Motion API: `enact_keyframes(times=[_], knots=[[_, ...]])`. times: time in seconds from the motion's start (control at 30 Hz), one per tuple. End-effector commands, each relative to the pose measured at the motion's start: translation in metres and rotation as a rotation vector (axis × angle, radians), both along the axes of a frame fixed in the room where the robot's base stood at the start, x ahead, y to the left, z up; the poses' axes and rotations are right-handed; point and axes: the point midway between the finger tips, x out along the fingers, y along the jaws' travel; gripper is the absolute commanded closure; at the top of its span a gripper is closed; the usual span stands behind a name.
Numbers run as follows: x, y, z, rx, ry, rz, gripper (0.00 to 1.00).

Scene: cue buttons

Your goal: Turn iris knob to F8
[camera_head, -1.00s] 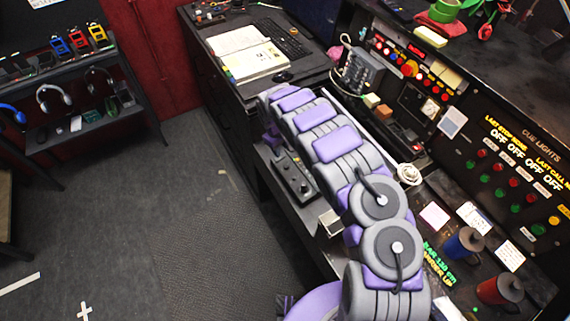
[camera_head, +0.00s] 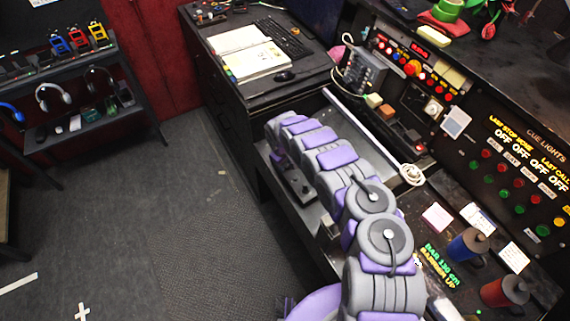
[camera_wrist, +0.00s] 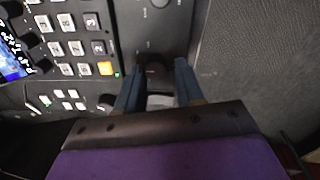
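In the wrist view a dark round knob (camera_wrist: 156,72) stands on a dark panel between my two blue fingers. I take it for the iris knob, but no label or F8 mark can be read. My gripper (camera_wrist: 158,78) is open, with one finger on each side of the knob; whether either touches it is unclear. In the head view a small black control box (camera_head: 294,182) sits at the desk's left edge, under the far end of my arm. My fingers are hidden there.
A lit screen (camera_wrist: 12,58) is at the far left. Floor at left is clear.

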Motion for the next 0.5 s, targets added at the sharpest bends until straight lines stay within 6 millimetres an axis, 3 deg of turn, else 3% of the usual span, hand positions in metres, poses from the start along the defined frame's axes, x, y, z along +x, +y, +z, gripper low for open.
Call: enact_keyframes(times=[0.23,0.5], knots=[[0.0002,-0.0022,-0.0002,0.001,0.001,-0.002,0.63],[0.0009,0.0003,-0.0002,-0.003,0.0,-0.001,0.88]])
